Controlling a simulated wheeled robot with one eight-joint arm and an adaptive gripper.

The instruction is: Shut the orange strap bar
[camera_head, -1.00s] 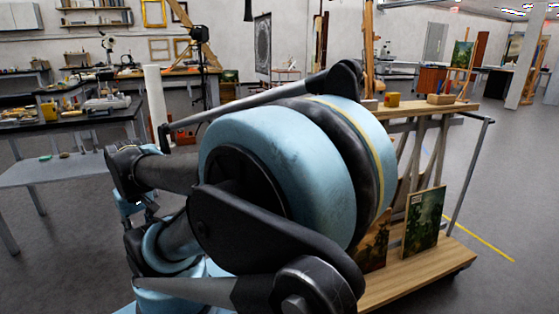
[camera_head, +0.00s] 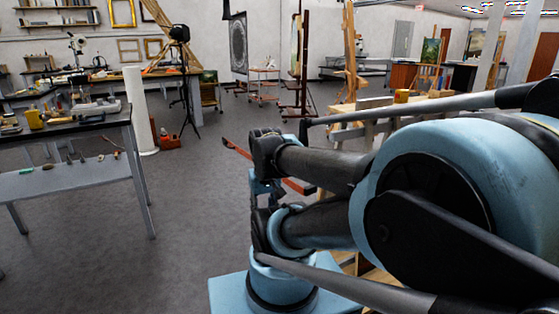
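A long orange-red bar (camera_head: 294,186) with dark ends shows near the middle of the head view, beyond my arm. It slants down to the right, and my arm's black and blue joint hides its middle part. What it is fixed to is hidden, and I cannot tell how far it is open or shut. My arm's large blue and black joints fill the right and lower middle. A small blue part of my arm hangs in front of the bar. I cannot make out my gripper's fingers or whether anything touches the bar.
A dark-topped workbench (camera_head: 75,122) with tools and a lower shelf stands at left. A white column (camera_head: 140,110) and a black tripod (camera_head: 186,85) stand behind. A wooden cart top (camera_head: 352,106) is partly hidden by my arm. Grey floor (camera_head: 190,205) is clear left of my arm.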

